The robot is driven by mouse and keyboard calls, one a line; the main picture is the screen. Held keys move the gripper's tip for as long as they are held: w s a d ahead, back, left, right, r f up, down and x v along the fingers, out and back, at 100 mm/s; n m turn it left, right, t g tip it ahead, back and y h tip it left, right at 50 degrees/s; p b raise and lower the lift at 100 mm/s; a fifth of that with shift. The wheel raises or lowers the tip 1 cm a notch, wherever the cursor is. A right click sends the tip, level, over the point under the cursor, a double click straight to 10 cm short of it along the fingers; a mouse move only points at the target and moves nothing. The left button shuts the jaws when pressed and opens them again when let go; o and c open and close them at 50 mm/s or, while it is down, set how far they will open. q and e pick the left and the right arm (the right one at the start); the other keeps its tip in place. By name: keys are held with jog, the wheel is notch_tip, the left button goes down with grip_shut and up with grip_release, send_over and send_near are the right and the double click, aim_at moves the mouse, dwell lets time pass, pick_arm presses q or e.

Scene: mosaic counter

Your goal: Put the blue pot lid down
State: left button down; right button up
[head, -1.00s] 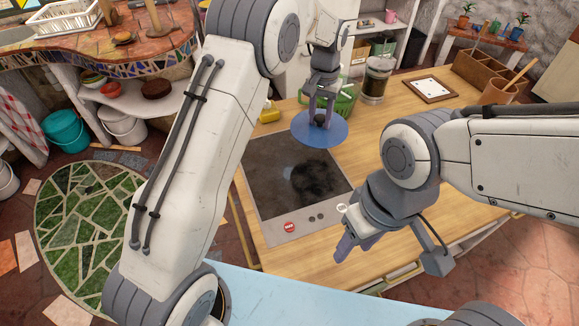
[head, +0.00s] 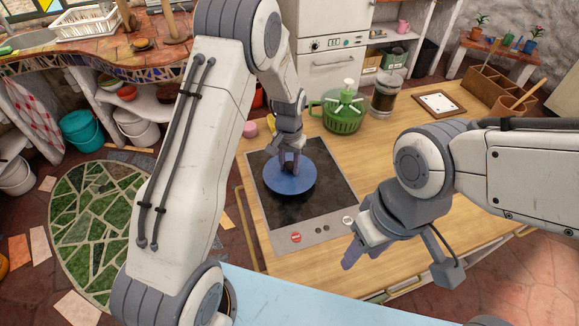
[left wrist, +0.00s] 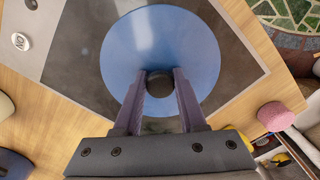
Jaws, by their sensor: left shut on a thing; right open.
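The blue pot lid (head: 290,185) is a round blue disc with a dark knob, over the black cooktop (head: 322,206) in the head view. My left gripper (head: 290,167) comes down from above and is shut on the knob. In the left wrist view the lid (left wrist: 125,55) lies flat between and beyond the two fingers (left wrist: 160,88), which press on the knob from both sides. I cannot tell whether the lid touches the cooktop. My right gripper (head: 357,252) is open and empty, over the front of the wooden counter, to the right of the cooktop.
A green colander (head: 343,120) with a bottle in it and a glass jar (head: 384,95) stand behind the cooktop. A framed board (head: 441,103) and a wooden box (head: 497,86) are at the back right. A pink object (left wrist: 275,116) is near the counter edge. The counter's middle right is clear.

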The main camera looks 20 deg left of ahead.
pick_arm(q)
jog(key=shift+f, duration=0.95)
jog(key=shift+f, duration=0.2)
jog(key=shift+c, duration=2.4)
grip_release()
